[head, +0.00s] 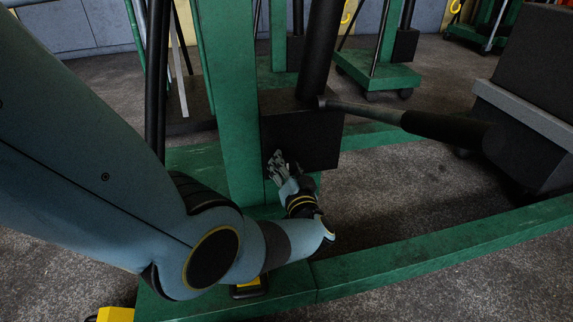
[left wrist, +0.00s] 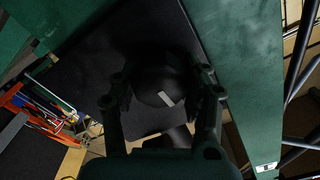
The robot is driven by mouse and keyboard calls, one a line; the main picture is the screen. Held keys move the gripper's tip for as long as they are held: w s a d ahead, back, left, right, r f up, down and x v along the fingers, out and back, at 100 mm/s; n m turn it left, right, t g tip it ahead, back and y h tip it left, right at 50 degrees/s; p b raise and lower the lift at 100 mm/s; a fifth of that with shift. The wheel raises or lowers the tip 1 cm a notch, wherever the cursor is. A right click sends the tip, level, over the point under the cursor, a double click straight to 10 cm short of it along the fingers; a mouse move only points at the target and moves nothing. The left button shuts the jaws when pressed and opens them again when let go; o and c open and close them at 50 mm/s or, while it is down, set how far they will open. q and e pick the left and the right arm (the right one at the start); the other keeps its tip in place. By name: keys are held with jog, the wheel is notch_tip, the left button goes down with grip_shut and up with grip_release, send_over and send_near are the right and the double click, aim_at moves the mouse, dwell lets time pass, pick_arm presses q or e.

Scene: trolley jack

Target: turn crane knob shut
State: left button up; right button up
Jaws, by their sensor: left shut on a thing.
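The crane knob (left wrist: 160,82) is round and black with a small pale mark, in the left wrist view. It sits in front of a black block, which shows in the head view as a dark box (head: 305,135) at the foot of the green post. My left gripper (head: 276,160) reaches the lower left part of this box. In the left wrist view its two fingers (left wrist: 165,92) stand on either side of the knob and are shut on it. In the head view the knob is hidden by the gripper. My right gripper is not in view.
The green post (head: 226,90) rises close beside the gripper. A green floor beam (head: 440,245) runs across the front. A dark lever (head: 430,122) sticks out right from the box. Another green frame (head: 378,75) stands behind. Bare floor (head: 400,185) lies between the beams.

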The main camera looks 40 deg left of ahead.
pick_arm(q)
jog(key=shift+f+m, duration=0.1)
jog(key=shift+m, duration=0.2)
jog(key=o, duration=1.2)
jog(key=shift+d, duration=0.1)
jog(key=v, duration=0.7)
jog(key=shift+s+d, duration=0.1)
jog(key=shift+s, duration=0.1)
